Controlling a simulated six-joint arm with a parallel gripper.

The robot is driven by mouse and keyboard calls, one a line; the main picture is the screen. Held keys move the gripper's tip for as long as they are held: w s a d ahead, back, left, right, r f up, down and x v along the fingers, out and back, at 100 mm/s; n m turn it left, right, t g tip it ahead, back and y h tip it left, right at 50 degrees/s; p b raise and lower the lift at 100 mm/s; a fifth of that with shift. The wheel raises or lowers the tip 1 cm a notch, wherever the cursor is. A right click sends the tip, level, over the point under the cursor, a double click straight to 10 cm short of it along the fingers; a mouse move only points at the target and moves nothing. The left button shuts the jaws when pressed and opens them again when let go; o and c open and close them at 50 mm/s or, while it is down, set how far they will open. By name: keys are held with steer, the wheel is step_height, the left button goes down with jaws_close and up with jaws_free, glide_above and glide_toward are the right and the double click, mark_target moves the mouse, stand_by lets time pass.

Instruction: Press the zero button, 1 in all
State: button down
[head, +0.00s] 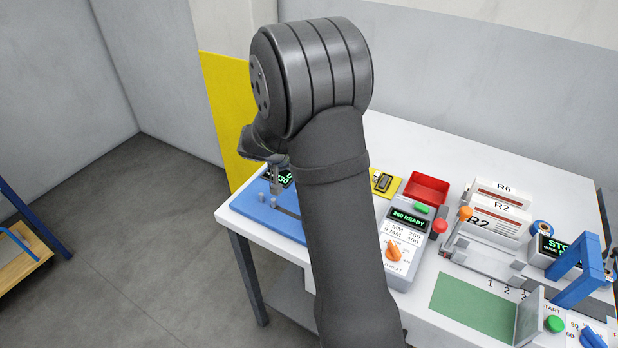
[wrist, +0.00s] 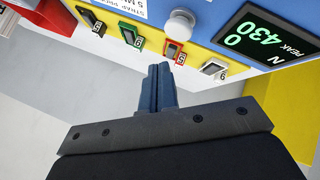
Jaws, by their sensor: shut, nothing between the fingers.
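My gripper (wrist: 162,72) is shut and empty.
A grey control box (head: 410,225) with an orange knob, a red tray (head: 427,187) and white label holders (head: 500,205) stand right of my arm. Open floor lies left.

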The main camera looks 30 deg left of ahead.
steer(key=shift+f, duration=1.05)
stand_by(1.3)
steer(key=shift+f, duration=0.4)
steer(key=shift+f, duration=0.45)
stand_by(0.7)
steer(key=shift+r, duration=0.9)
steer(key=shift+r, duration=2.5)
